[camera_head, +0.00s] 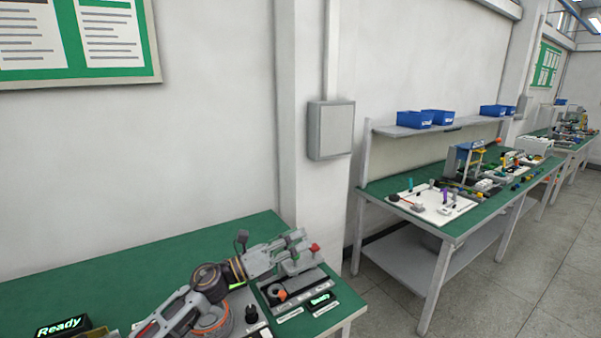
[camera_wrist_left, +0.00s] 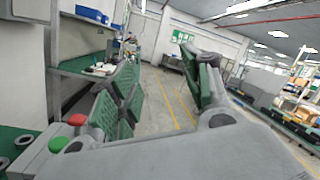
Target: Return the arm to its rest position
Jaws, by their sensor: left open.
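My left arm reaches in from the bottom left of the head view, over the near green table (camera_head: 140,262). Its gripper (camera_head: 296,238) is above the table's right end, by a grey fixture with a red knob (camera_head: 314,248). In the left wrist view the green-padded fingers (camera_wrist_left: 165,72) stand wide apart with nothing between them. The red knob (camera_wrist_left: 77,120) and a green knob (camera_wrist_left: 58,144) show at the lower left there, beside the gripper. My right gripper is not in view.
A lit "Ready" display (camera_head: 320,299) is at the table's right end, another (camera_head: 62,328) at lower left. A wall box (camera_head: 331,130) is behind. A second workbench (camera_head: 400,189) with parts stands to the right, past a gap. The floor (camera_head: 510,285) at right is clear.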

